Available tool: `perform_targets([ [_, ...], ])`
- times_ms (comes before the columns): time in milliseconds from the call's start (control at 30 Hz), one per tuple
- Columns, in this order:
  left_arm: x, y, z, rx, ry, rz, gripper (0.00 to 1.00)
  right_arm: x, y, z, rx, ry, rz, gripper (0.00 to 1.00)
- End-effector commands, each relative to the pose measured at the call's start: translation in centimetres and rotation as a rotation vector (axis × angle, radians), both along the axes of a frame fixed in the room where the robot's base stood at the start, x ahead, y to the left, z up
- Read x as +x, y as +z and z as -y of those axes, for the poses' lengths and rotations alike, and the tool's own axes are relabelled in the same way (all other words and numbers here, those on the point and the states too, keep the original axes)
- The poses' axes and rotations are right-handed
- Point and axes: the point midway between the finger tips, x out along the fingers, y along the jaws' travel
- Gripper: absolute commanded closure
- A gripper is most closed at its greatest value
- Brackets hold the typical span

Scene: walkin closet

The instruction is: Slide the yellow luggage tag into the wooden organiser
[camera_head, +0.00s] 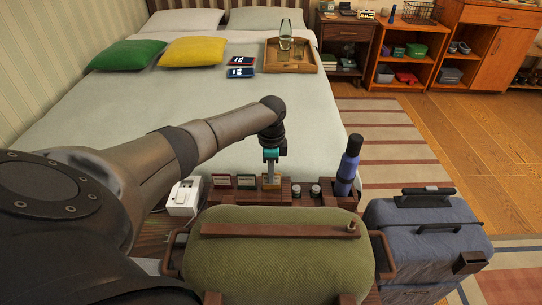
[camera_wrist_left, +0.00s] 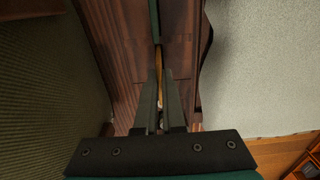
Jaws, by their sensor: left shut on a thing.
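The dark brown wooden organiser (camera_head: 300,200) stands behind the green bag, at the near edge of the bed; its wood (camera_wrist_left: 128,58) fills the middle of the left wrist view. My left gripper (camera_head: 271,172) points down over the organiser's middle. It is shut on the yellow luggage tag (camera_head: 272,184), which shows as a thin edge-on strip (camera_wrist_left: 158,62) between the fingers (camera_wrist_left: 161,95). The tag is upright and in line with a green-edged piece (camera_wrist_left: 154,20). Its lower edge is hidden, so I cannot tell how deep it sits. My right gripper is out of view.
Red and green cards (camera_head: 233,181) stand left of the tag. Two small jars (camera_head: 306,190) and a blue bottle (camera_head: 348,165) stand to its right. A white box (camera_head: 183,198) is at the left end. The green bag (camera_head: 280,262) and blue suitcase (camera_head: 425,245) are in front.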

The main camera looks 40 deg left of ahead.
Motion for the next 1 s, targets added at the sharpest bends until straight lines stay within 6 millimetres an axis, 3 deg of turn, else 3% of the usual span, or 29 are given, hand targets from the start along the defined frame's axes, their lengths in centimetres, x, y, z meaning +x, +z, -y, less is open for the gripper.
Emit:
perform_targets([
  [433,0.01,-0.4,0.01,-0.001,0.0,0.001,1.0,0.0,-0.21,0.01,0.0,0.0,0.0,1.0],
  [500,0.0,-0.4,0.01,-0.001,0.0,0.001,0.88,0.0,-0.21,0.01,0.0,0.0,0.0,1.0],
  [767,0.01,-0.39,0.01,0.0,0.0,0.0,0.59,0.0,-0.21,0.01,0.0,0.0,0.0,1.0],
  [933,0.0,-0.39,0.0,0.0,0.0,0.0,0.59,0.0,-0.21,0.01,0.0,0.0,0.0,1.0],
  [1000,0.0,-0.39,0.0,0.0,0.0,0.0,0.52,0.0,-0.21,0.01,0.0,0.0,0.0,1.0],
])
